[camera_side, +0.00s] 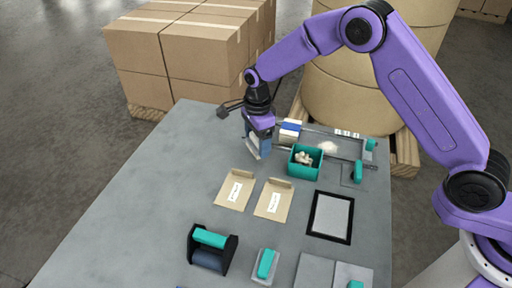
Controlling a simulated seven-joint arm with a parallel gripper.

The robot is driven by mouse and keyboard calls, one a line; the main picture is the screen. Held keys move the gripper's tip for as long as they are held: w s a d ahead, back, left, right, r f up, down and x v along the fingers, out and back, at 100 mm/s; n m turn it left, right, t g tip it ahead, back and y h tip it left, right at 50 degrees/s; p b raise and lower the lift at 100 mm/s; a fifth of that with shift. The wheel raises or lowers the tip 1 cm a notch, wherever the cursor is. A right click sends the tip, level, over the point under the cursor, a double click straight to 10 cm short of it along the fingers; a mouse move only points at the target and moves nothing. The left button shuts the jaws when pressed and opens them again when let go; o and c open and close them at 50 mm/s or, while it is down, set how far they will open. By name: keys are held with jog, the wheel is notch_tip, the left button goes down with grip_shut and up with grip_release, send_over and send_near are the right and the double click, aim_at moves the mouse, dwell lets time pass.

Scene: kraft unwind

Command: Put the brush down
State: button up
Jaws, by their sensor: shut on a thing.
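My gripper (257,138) is above the back middle of the grey table, pointing down, just left of a teal bin. It is shut on a small blue-grey and pale piece (256,148), which I take to be the brush. The fingers partly hide it, and it is too small to make out its bristles. I cannot tell whether its lower end touches the table (165,185).
The teal bin (291,168) holds pale pieces. A blue-and-white item (290,130) and a rail frame are behind it. Two kraft envelopes (235,190) (273,200) lie in front, with a black-framed pad (330,218) to the right. A teal-handled dark roller holder (211,252) stands nearer. The table's left side is clear.

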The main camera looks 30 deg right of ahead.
aim_at(256, 148)
jog(key=shift+w+f, duration=0.15)
jog(key=shift+f, duration=0.05)
jog(key=shift+w+a+f, duration=0.1)
jog(key=shift+f, duration=1.5)
jog(key=shift+f, duration=0.2)
jog(key=o, duration=1.1)
notch_tip(256, 148, up, 12)
jog(key=shift+r, duration=0.2)
